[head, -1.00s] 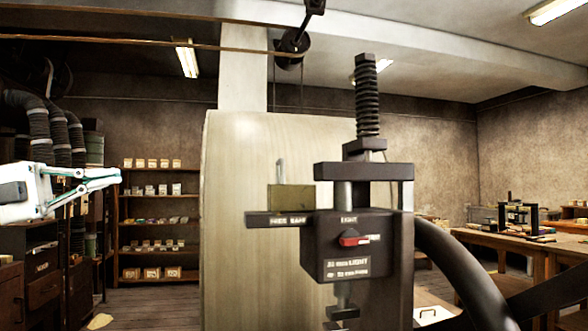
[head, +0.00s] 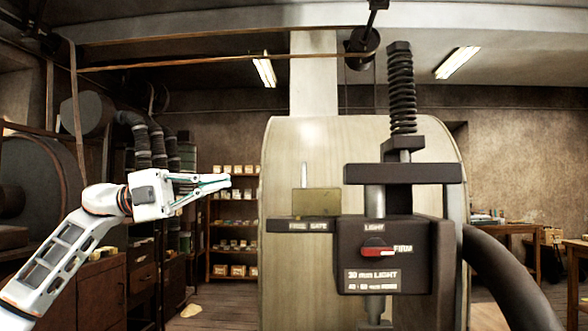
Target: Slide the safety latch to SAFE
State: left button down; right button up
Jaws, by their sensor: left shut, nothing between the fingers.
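The safety latch (head: 317,202) is an olive-brass block with a thin upright pin, at the left side of the dark press head. My right gripper is not in view.
The press head (head: 433,265) carries a red selector (head: 375,253) marked LIGHT and FIRM. A coiled spring (head: 401,90) rises above it. A pale rounded panel (head: 280,160) stands behind the latch. A thick dark curved rim (head: 505,280) is at the right. Shelves (head: 208,225) stand behind my left gripper.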

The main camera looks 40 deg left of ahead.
pick_arm(q)
jog(key=shift+a, duration=0.1)
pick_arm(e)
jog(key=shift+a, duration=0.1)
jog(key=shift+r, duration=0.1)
pick_arm(q)
jog(key=p+x, duration=0.1)
jog(key=x, duration=1.2)
jog(key=shift+w+d+p, duration=0.1)
jog(key=shift+d+p, duration=0.25)
jog(key=shift+w+d, duration=0.1)
jog(key=shift+d, duration=0.05)
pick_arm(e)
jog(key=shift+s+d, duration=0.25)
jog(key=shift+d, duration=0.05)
